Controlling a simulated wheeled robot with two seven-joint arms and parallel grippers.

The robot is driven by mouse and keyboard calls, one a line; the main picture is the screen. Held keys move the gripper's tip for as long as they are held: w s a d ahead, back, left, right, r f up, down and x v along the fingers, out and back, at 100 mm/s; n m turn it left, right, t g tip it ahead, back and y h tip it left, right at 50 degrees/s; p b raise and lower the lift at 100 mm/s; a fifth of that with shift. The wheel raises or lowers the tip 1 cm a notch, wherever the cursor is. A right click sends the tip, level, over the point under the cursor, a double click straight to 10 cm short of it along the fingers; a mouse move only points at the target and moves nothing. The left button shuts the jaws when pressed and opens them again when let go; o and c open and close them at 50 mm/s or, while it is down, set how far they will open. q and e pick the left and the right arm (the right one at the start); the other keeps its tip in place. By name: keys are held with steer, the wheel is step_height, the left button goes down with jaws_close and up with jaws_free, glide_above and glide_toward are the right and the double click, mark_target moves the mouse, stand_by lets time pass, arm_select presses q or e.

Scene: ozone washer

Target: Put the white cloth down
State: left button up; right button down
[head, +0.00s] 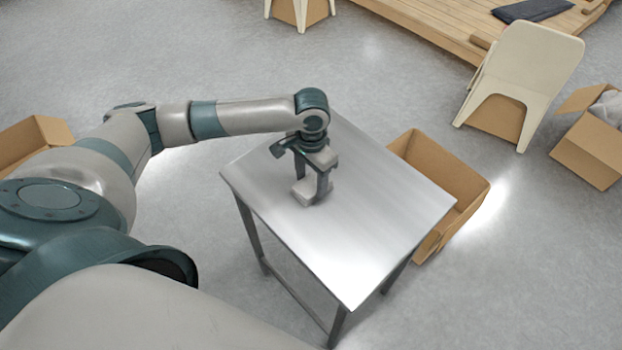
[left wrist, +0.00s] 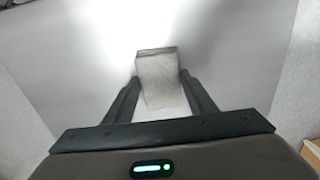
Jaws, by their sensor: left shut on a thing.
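The white cloth (head: 304,192) looks like a small pale grey-white folded block in the head view. It is at the left part of the metal table (head: 370,235), at or just above its top; I cannot tell whether it touches. My left gripper (head: 312,188) points down over the table and is shut on the cloth. In the left wrist view the cloth (left wrist: 157,80) sits between the two dark fingers of the left gripper (left wrist: 160,88). My right gripper is not in view.
The rest of the tabletop is bare. An open cardboard box (head: 470,185) stands on the floor against the table's right side. A cream chair (head: 530,65) and another box (head: 592,145) stand farther right. A wooden platform (head: 450,22) is at the back.

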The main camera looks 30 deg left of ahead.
mark_target(311, 184)
arm_select(q)
steer(key=shift+f, duration=0.1)
steer(key=o, duration=1.2)
steer(key=shift+c, duration=0.2)
steer(key=shift+r, duration=0.7)
step_height(311, 184, up, 11)
steer(key=b, duration=0.2)
steer(key=shift+f, duration=0.1)
